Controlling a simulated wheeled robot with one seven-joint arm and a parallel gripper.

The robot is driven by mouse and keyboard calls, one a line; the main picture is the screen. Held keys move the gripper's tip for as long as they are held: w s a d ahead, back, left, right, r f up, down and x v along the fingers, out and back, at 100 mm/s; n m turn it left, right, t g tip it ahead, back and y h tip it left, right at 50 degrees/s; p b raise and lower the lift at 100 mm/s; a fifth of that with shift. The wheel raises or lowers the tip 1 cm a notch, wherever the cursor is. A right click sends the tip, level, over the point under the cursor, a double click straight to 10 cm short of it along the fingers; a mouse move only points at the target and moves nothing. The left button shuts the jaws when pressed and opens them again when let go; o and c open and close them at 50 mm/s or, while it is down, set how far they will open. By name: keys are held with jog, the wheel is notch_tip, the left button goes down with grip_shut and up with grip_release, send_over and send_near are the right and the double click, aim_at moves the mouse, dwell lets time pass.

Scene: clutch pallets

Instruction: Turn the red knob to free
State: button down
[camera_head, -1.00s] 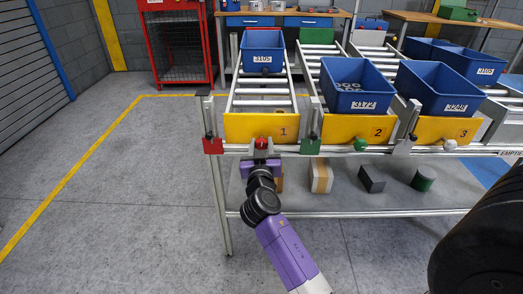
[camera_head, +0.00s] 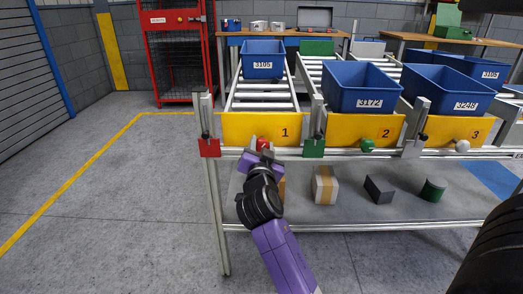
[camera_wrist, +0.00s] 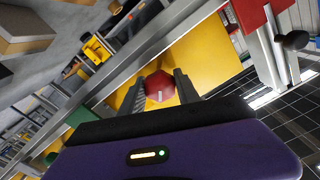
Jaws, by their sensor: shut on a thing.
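The red knob (camera_head: 263,143) sits at the lower middle of the yellow plate marked 1 (camera_head: 237,128), on the front of the leftmost roller lane. In the wrist view the red knob (camera_wrist: 159,86) lies between two grey fingers, with the yellow plate (camera_wrist: 205,58) behind it. My gripper (camera_head: 262,150) is shut on the red knob, and its purple body is tilted in the head view. In the wrist view my gripper (camera_wrist: 160,90) has one finger on each side of the knob. The knob's marking cannot be read.
A green knob (camera_head: 367,145) and a white knob (camera_head: 462,146) are on plates 2 and 3. Red (camera_head: 209,148) and green (camera_head: 313,148) blocks hang on the front rail beside lane 1. Blue bin 3105 (camera_head: 262,66) stands up the lane. Several items lie on the lower shelf.

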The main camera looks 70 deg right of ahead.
dwell(0.3)
jog(key=c, duration=0.9)
grip_release()
jog(key=shift+a, duration=0.15)
jog(key=v, duration=0.7)
jog(key=shift+s+a+p, duration=0.2)
jog(key=shift+a+p, duration=0.1)
jog(key=shift+p, duration=0.05)
jog(key=shift+c, duration=0.3)
